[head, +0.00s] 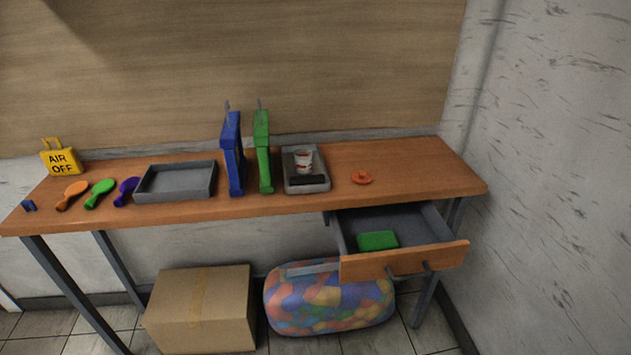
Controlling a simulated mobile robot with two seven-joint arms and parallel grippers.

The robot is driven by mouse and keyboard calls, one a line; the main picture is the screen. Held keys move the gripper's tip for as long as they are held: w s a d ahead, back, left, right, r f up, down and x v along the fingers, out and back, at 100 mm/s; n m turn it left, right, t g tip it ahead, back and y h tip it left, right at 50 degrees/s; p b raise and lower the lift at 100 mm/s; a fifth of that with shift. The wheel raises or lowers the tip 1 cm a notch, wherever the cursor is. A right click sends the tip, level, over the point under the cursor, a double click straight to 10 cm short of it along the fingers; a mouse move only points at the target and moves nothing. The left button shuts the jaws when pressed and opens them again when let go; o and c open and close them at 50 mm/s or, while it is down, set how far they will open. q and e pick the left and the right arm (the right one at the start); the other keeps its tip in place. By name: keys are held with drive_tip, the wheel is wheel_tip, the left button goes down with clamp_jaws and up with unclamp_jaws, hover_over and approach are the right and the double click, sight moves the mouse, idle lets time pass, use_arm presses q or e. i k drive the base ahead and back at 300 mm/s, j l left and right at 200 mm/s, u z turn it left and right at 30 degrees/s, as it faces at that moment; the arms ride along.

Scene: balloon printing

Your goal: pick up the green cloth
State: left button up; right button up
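The green cloth (377,240) looks like a small folded block. It lies inside the open drawer (403,261), near the drawer's front and toward its left side. The drawer is pulled out below the right part of the wooden table (400,165). The upper face of the cloth shows; the drawer front hides part of its lower edge. Neither of my grippers is in the head view.
On the table are a grey tray (150,189), blue (232,155) and green (263,150) upright devices, a smaller grey tray (319,184) with a cup, and an orange item (361,178). Below are a cardboard box (225,310) and a bag of colored balls (330,300).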

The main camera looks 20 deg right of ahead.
sight(381, 241)
drive_tip(key=i, duration=0.25)
drive_tip(key=i+j+z, duration=0.1)
drive_tip(key=i+z, duration=0.25)
drive_tip(key=i+j+z, duration=0.15)
drive_tip(key=z, duration=0.2)
